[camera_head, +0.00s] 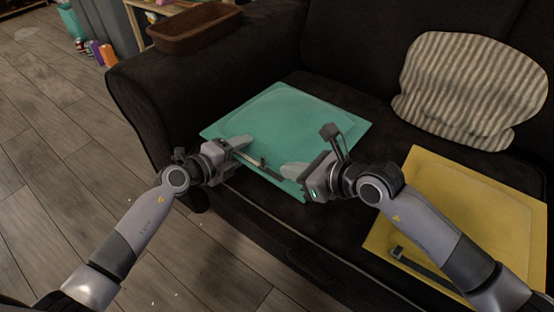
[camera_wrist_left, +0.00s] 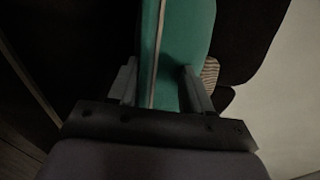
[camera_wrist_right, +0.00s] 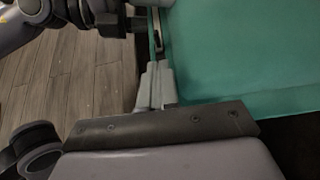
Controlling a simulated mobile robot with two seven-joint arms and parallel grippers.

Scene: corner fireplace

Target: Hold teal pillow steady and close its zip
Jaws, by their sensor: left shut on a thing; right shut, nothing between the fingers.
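The teal pillow (camera_head: 290,115) lies flat on the dark sofa seat. Its zip (camera_head: 270,170) runs along the front edge between my grippers; how far it is closed cannot be told. My left gripper (camera_head: 242,146) is shut on the pillow's front left edge. In the left wrist view the teal pillow (camera_wrist_left: 184,35) stands between the two fingers, with a pale zip line along it. My right gripper (camera_head: 290,170) is shut and empty at the front right part of that edge. In the right wrist view its fingertips (camera_wrist_right: 155,82) are together beside the teal cloth (camera_wrist_right: 240,55) and at the zip edge.
A yellow pillow (camera_head: 460,200) with a dark strip on its front edge lies at right, partly under my right arm. A striped cushion (camera_head: 470,90) leans on the backrest. A brown tray (camera_head: 195,30) rests on the sofa arm (camera_head: 180,80). Floor is open at left.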

